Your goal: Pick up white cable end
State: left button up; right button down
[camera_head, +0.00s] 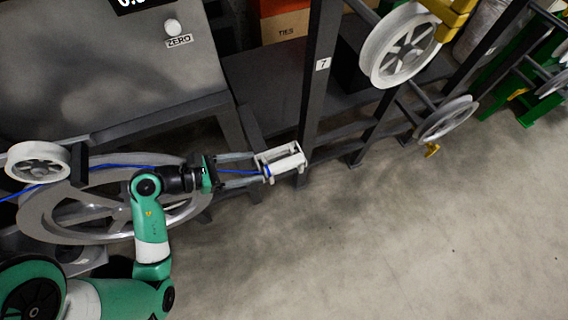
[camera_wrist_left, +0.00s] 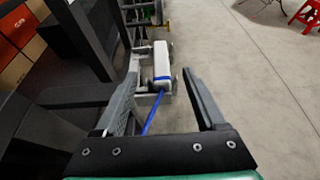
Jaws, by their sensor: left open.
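The white cable end (camera_head: 283,158) is a small pale block at the end of the blue cable (camera_head: 110,165), beside a dark upright post. My left gripper (camera_head: 259,166) is open, with its tips close to the cable end. In the left wrist view, the white cable end (camera_wrist_left: 161,58) shows ahead between the open fingers of my left gripper (camera_wrist_left: 161,70). A blue band crosses its near part, and the blue cable (camera_wrist_left: 152,115) runs back between the fingers. I cannot tell whether the fingers touch it. My right gripper is out of view.
A dark post (camera_head: 317,80) with a label "7" stands close beside the cable end. A large grey wheel (camera_head: 50,225) and a small white pulley (camera_head: 38,160) are at the left. White reels (camera_head: 400,48) hang at the upper right. The floor (camera_head: 400,240) at lower right is clear.

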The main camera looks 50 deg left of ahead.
aim_at(282, 163)
pick_arm(q)
jog(key=x, duration=0.6)
jog(key=shift+w+d+f+b, duration=0.1)
jog(key=shift+w+b, duration=0.05)
jog(key=shift+b, duration=0.25)
jog(key=x, duration=0.2)
jog(key=f+b+x, duration=0.1)
jog(key=x, duration=0.1)
jog(key=shift+w+d+f, duration=0.1)
jog(key=shift+w+f, duration=0.05)
jog(key=shift+w, duration=0.25)
jog(key=shift+s, duration=0.1)
grip_shut()
